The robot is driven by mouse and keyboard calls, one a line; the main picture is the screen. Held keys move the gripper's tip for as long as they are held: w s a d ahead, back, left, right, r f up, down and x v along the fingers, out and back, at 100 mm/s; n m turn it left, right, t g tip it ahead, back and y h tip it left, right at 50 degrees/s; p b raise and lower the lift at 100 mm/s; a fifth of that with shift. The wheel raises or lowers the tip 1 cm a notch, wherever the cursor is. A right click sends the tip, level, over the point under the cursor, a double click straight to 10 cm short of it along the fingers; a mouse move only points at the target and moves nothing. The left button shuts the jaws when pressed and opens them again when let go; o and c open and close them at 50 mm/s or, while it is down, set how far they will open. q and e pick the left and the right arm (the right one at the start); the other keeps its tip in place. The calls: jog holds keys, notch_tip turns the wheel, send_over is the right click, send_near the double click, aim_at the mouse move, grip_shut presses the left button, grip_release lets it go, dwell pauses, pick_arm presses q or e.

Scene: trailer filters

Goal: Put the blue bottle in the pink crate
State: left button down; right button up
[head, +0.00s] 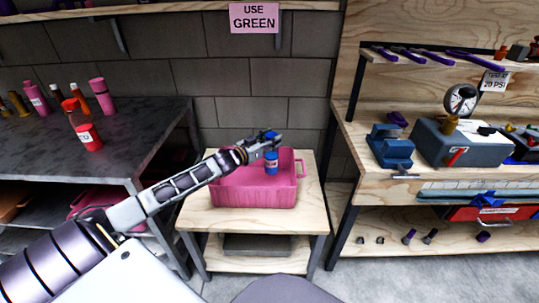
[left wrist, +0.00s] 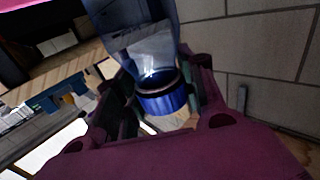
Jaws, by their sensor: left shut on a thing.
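The blue bottle (head: 271,162) is a small dark-blue bottle with a pale label. My left gripper (head: 268,141) is shut on it, and the bottle hangs below the fingers. In the left wrist view the bottle (left wrist: 137,30) lies between the two fingers, with its bright blue cap (left wrist: 165,101) between them. The pink crate (head: 245,196) stands on a small wooden table. The bottle overlaps the crate's opening at its right half; I cannot tell whether it touches the crate floor. My right gripper is not in view.
The small wooden table (head: 300,222) has bare top around the crate. A dark bench (head: 130,150) with several bottles, among them a red one (head: 84,130), is at the left. A wooden workbench with a blue vise (head: 390,148) is at the right.

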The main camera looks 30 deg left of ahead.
aim_at(271, 155)
pick_arm(q)
jog(key=shift+f, duration=0.95)
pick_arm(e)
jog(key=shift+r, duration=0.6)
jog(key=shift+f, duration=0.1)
pick_arm(q)
jog(key=shift+f+b, duration=0.3)
notch_tip(271, 155, down, 3)
jog(key=shift+r+b, duration=0.2)
jog(key=shift+b, duration=0.3)
jog(key=shift+f, duration=0.35)
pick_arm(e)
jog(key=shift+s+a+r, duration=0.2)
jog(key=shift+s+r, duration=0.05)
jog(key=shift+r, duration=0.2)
